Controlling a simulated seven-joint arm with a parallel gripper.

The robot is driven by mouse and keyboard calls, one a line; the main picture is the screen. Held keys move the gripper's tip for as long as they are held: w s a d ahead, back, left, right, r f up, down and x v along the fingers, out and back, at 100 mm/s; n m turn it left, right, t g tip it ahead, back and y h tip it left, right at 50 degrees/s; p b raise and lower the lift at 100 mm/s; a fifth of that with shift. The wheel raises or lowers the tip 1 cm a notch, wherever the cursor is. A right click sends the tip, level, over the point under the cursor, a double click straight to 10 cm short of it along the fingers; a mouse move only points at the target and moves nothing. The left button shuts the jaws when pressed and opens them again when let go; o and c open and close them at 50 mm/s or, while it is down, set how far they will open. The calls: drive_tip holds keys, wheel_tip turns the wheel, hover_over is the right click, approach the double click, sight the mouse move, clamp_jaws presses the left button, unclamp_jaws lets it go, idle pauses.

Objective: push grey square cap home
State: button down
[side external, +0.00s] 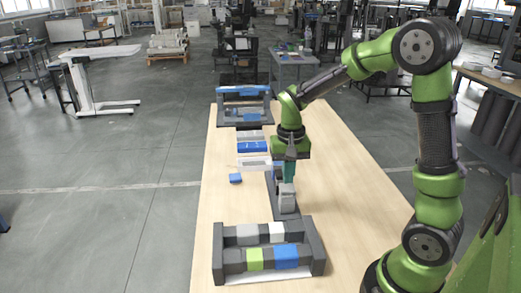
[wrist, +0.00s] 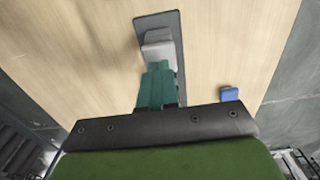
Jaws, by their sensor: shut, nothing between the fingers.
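A light grey block (side external: 287,196), seemingly the grey square cap on its column, stands on a long dark plate (side external: 286,213) on the table. The block (wrist: 158,46) and the plate (wrist: 172,20) also show in the wrist view. My gripper (side external: 289,181) has teal fingers pointing down, with the tips right at the top of the grey block. In the wrist view my gripper (wrist: 157,68) has its fingers together, with nothing between them. The fingers hide part of the block, so I cannot tell whether they touch it or how far down the cap sits.
A dark rack (side external: 219,256) with grey, white, green and blue blocks stands at the front. A small blue block (side external: 236,178) lies loose left of the plate. White and blue pieces (side external: 252,147) and another rack (side external: 243,117) stand behind. The table's right side (side external: 345,190) is clear.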

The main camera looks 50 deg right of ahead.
drive_tip(key=shift+f, duration=0.15)
drive_tip(key=shift+f, duration=0.65)
drive_tip(key=shift+f, duration=0.1)
idle(0.5)
idle(0.6)
wheel_tip(320, 180, up, 9)
drive_tip(key=shift+f, duration=0.2)
idle(0.6)
